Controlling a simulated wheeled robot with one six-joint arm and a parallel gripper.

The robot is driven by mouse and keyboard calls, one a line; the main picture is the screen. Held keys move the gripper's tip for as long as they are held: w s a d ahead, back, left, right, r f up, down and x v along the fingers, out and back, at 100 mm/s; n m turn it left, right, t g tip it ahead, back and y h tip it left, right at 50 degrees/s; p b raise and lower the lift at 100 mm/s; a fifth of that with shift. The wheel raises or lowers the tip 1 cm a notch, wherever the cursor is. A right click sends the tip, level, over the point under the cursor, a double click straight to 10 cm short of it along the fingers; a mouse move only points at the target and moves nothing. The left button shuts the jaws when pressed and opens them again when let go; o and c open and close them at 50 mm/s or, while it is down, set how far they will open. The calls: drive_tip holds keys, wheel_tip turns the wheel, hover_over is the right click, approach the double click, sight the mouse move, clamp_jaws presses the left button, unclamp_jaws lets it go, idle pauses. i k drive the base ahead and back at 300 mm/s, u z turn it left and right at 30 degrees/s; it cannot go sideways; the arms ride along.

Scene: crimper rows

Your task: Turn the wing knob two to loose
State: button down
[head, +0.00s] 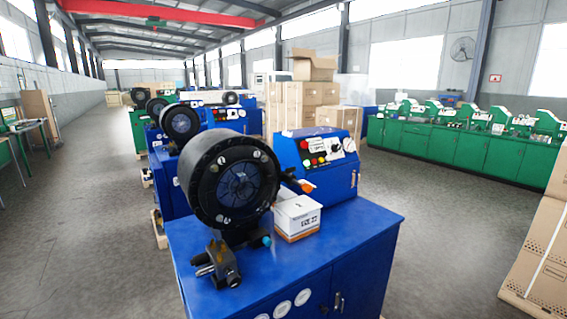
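The nearest blue crimper has a control box (318,160) on its top, to the right of the large round black crimping head (232,181). The sloped panel of the box carries red, green and yellow buttons (313,160), small dark and white knobs (335,149) and a round gauge (350,145). These are too small to tell which one is wing knob two, or whether it stands at loose. My gripper is not in view.
A small white carton (297,218) stands on the blue cabinet top (345,235), in front of the control box. A dark metal fitting (220,264) sits at its front left. Brown cartons (545,250) stand at the right. Floor between them and the cabinet is clear.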

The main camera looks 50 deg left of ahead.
sight(289, 170)
drive_tip(key=u, duration=0.7)
drive_tip(key=i, duration=1.15)
drive_tip(key=u, duration=1.1)
